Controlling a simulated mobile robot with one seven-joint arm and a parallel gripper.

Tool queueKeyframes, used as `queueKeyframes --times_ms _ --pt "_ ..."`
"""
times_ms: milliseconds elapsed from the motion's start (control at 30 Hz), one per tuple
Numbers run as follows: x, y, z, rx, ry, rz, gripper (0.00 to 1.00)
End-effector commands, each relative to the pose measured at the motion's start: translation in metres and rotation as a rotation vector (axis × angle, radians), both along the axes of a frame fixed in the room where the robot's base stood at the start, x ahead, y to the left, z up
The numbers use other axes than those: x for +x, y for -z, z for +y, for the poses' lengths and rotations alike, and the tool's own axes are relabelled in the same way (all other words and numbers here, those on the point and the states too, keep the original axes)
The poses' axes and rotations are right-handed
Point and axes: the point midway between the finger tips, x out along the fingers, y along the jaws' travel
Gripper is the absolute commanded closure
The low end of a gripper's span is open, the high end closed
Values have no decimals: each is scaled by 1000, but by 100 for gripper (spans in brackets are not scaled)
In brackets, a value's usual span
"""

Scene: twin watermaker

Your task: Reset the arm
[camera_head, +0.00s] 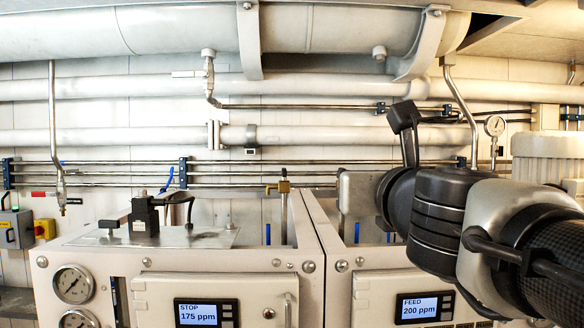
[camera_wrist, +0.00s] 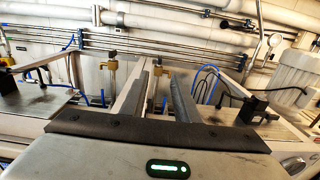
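My arm (camera_head: 450,220) reaches in from the right edge in the head view, bent, with its dark wrist in front of the right-hand cabinet. My gripper's end is mostly hidden behind the wrist there. In the wrist view my gripper (camera_wrist: 158,85) points toward the pipe wall above the cabinets. Its two fingers stand apart with nothing visible between them, so it looks open and empty. A green light shows on its body.
The left cabinet has a display (camera_head: 206,312) reading STOP 175 ppm; the right display (camera_head: 424,307) reads FEED 200 ppm. A black device (camera_head: 145,215) stands on the left top. A gauge (camera_head: 495,126) and large pipes (camera_head: 180,30) line the wall. Space left of my wrist is open.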

Motion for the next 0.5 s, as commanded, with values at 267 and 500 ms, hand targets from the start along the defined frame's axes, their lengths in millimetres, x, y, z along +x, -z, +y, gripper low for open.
queueKeyframes --times_ms 267,500 --pt "-5 1 0 0 0 1 72" --pt "-6 3 7 -97 -30 5 72"
